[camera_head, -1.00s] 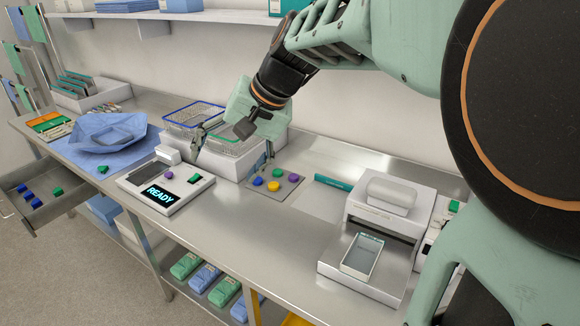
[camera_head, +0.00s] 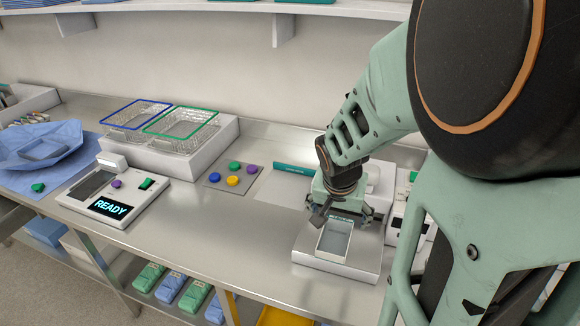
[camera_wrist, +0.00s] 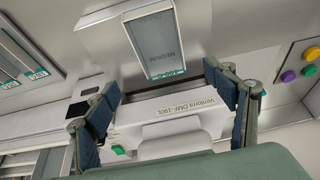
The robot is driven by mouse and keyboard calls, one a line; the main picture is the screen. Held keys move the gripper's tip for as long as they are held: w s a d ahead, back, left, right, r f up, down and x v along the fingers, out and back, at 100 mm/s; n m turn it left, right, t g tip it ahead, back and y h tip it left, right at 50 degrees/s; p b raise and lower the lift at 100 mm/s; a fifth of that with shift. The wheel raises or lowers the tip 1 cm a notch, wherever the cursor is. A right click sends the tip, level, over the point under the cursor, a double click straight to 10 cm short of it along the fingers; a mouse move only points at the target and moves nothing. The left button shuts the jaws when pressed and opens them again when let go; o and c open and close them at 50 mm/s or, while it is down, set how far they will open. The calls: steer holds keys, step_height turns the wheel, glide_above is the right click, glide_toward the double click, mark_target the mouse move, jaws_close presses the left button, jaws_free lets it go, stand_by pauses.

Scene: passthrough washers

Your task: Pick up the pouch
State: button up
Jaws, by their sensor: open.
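The pouch (camera_head: 334,243) is a pale rectangle with a grey panel and a teal printed band. It lies on the front metal plate of the white sealer (camera_head: 306,252). In the wrist view the pouch (camera_wrist: 163,42) is marked "MEDIUM" and its teal-banded end points toward my gripper. My gripper (camera_head: 342,213) is above the sealer, over the far end of the pouch. In the wrist view my gripper (camera_wrist: 168,88) has its two fingers spread wide, with nothing between them. The pouch appears apart from both fingers. My gripper hides part of the sealer's body in the head view.
Left of the sealer are colored round pieces on a grey plate (camera_head: 210,181), wire baskets (camera_head: 180,123) on a white block, and a device reading "READY" (camera_head: 110,207). A blue wrap (camera_head: 40,150) lies farther left. A shelf (camera_head: 180,10) runs above. The front counter is clear.

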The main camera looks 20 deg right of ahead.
steer(key=b, duration=0.2)
glide_above(336, 233)
steer(key=s, duration=0.2)
steer(key=f, duration=0.4)
steer(key=shift+w+a+f, duration=0.15)
steer(key=shift+w+a, duration=0.1)
steer(key=shift+a, duration=0.1)
steer(key=b+x, duration=0.1)
steer(key=x, duration=0.1)
steer(key=b+x, duration=0.1)
steer(key=x, duration=0.1)
steer(key=shift+s+a+f, duration=0.1)
steer(key=shift+a+f, duration=0.1)
steer(key=shift+f, duration=0.05)
steer(key=shift+w+d+f+b, duration=0.1)
steer(key=shift+w+f+b, duration=0.1)
steer(key=shift+b, duration=0.1)
steer(key=shift+f+b, duration=0.2)
steer(key=shift+b, duration=0.15)
steer(key=shift+c, duration=0.2)
steer(key=c, duration=0.9)
